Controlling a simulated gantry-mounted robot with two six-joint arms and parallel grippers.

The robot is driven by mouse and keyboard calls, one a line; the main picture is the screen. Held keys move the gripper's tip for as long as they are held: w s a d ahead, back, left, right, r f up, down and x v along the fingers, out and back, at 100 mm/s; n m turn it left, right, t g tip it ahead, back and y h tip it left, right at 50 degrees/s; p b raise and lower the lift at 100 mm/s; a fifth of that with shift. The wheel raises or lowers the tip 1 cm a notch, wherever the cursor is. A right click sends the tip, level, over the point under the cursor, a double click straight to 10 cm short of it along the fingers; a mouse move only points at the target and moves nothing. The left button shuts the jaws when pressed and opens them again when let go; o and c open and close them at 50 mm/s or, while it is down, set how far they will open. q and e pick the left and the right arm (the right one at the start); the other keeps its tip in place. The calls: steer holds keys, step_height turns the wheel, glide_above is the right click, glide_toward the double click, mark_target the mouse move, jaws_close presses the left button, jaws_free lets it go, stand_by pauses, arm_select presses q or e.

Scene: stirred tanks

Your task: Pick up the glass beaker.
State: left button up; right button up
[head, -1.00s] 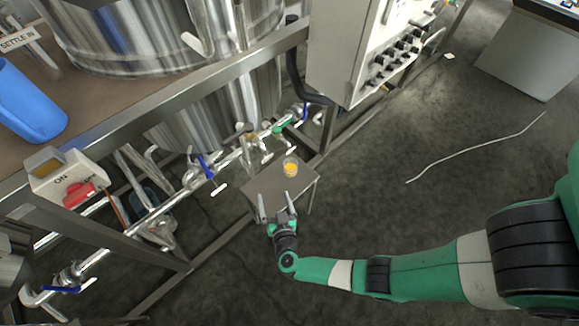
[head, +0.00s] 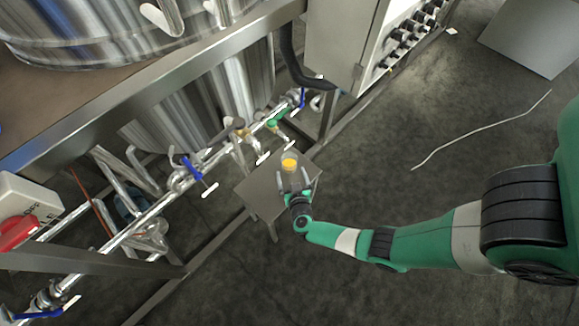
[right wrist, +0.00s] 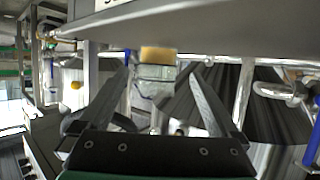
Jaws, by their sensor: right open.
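The glass beaker (head: 289,165) holds orange content and stands on a small grey table (head: 262,192). In the right wrist view the beaker (right wrist: 156,76) shows ahead, between the two finger tips. My right gripper (head: 293,178) is open, its fingers pointing at the beaker from the near side, one to each side. It also shows in the right wrist view (right wrist: 158,82). I cannot tell how far the beaker sits between the fingers; no contact is visible. My left gripper is not in view.
Steel pipes with blue-handled valves (head: 190,168) and a green valve (head: 277,125) run just left of and behind the small table. A steel frame with tanks (head: 90,35) stands left. A control cabinet (head: 340,45) stands behind. The floor to the right is mostly clear.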

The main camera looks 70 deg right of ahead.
mark_target(291, 169)
steer(key=b+x, duration=0.3)
steer(key=x, duration=0.2)
steer(key=shift+s+d, duration=0.1)
steer(key=shift+s, duration=0.1)
steer(key=shift+w+d, duration=0.1)
steer(key=shift+d, duration=0.05)
steer(key=shift+r, duration=0.15)
steer(key=c, duration=1.5)
steer(key=shift+r, duration=0.1)
step_height(291, 169, up, 4)
steer(key=p, duration=0.4)
steer(key=s+a+p, duration=0.1)
steer(key=s+a, duration=0.2)
steer(key=a, duration=0.2)
steer(key=s+a+p, duration=0.2)
steer(key=s+a, duration=0.1)
steer(key=a, duration=0.2)
steer(key=s+a+p, duration=0.2)
steer(key=s+a, duration=0.1)
steer(key=a, duration=0.2)
steer(key=shift+s+a+f, duration=0.15)
steer(key=shift+s+f, duration=0.2)
steer(key=shift+s, duration=0.05)
